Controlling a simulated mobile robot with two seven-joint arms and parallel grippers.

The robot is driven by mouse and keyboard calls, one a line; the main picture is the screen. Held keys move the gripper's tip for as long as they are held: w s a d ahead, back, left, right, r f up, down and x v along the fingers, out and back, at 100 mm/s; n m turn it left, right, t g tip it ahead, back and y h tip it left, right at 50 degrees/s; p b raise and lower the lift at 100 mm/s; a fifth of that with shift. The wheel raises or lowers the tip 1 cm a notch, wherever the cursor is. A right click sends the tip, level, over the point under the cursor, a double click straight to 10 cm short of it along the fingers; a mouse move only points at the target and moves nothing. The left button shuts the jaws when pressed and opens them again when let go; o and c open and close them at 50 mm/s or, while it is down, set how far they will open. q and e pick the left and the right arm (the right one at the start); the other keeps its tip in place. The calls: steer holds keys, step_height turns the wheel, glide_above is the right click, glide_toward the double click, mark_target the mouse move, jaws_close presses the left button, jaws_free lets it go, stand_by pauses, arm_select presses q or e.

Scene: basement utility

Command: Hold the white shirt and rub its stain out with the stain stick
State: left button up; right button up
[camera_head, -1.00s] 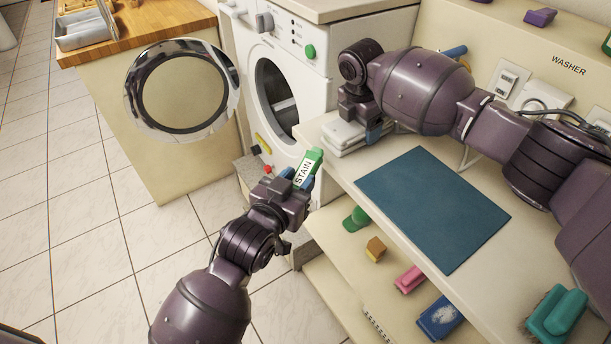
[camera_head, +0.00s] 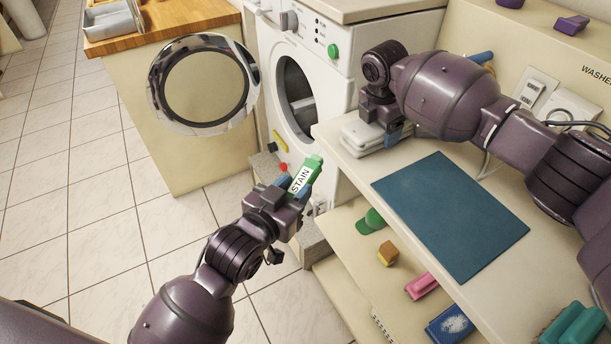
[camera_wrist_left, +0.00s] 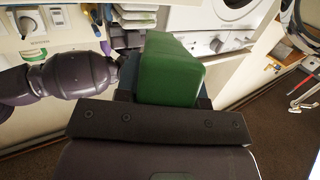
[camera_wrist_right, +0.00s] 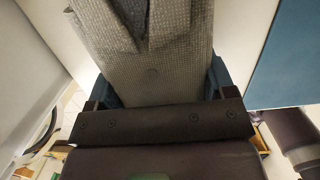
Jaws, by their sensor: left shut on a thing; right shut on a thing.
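The stain stick (camera_head: 303,178) is a green block with a white STAIN label. My left gripper (camera_head: 293,190) is shut on it, in the air left of the shelf's end. Its green body (camera_wrist_left: 170,72) fills the middle of the left wrist view. The folded white shirt (camera_head: 358,136) lies at the left end of the shelf. My right gripper (camera_head: 382,130) is shut on it from above and partly hides it.
A dark blue mat (camera_head: 450,215) lies on the shelf (camera_head: 500,305), right of the shirt. Below are a yellow-brown block (camera_head: 387,254), a pink item (camera_head: 421,286) and a blue box (camera_head: 450,325). The washing machine (camera_head: 315,75) stands behind, its round door (camera_head: 203,85) open.

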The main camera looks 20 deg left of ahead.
mark_target(321, 169)
arm_select(q)
steer(key=shift+w, duration=0.1)
steer(key=shift+w+a+f, duration=0.1)
steer(key=shift+w, duration=1.35)
steer(key=shift+w+d, duration=1.55)
steer(key=shift+w+d, duration=0.25)
steer(key=shift+w, duration=0.05)
steer(key=shift+s+d, duration=0.1)
steer(key=shift+s+d, duration=0.3)
steer(key=shift+s, duration=0.1)
